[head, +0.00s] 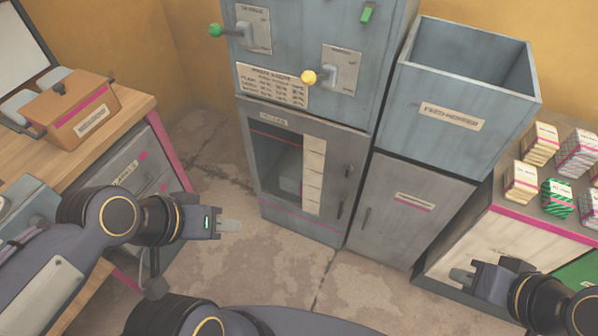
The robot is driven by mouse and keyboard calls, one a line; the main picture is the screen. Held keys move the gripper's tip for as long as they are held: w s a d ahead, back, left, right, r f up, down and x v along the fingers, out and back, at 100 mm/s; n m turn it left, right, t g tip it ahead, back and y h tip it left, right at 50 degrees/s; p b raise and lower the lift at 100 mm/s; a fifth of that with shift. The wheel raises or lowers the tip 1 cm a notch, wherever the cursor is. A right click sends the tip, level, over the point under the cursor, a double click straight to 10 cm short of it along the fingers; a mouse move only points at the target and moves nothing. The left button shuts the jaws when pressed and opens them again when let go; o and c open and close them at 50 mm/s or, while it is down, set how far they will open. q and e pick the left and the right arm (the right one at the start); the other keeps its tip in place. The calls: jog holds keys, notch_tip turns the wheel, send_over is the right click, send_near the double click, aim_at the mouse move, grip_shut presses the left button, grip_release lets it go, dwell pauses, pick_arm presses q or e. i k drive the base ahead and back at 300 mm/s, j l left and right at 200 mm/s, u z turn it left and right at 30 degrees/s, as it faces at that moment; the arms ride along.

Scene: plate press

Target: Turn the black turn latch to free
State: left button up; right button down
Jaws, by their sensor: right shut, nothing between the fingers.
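The grey press cabinet (333,148) stands in the middle of the head view. Its lower door has a dark window and a pale strip. A small black fitting (349,169) sits near the door's right edge and looks like the turn latch; its exact turn position is too small to tell. A dark upright handle (341,206) is just below it. My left gripper (230,226) is in front of the cabinet, left of the door and apart from it; its fingers overlap in view. My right gripper (461,276) is shut and empty at the lower right, far from the latch.
Green (215,30) and yellow (309,77) knobbed levers project from the upper cabinet. An open feed hopper (450,122) stands to the right. A shelf with several small packs (521,181) is at far right. A wooden desk (118,107) is at left. The floor between is clear.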

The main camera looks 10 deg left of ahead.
aim_at(349, 168)
jog(key=i+j, duration=0.1)
jog(key=j, duration=0.4)
jog(key=i+j, duration=0.1)
jog(key=j, duration=0.4)
jog(key=i+j, duration=0.1)
jog(key=j, duration=0.45)
jog(key=u, duration=0.05)
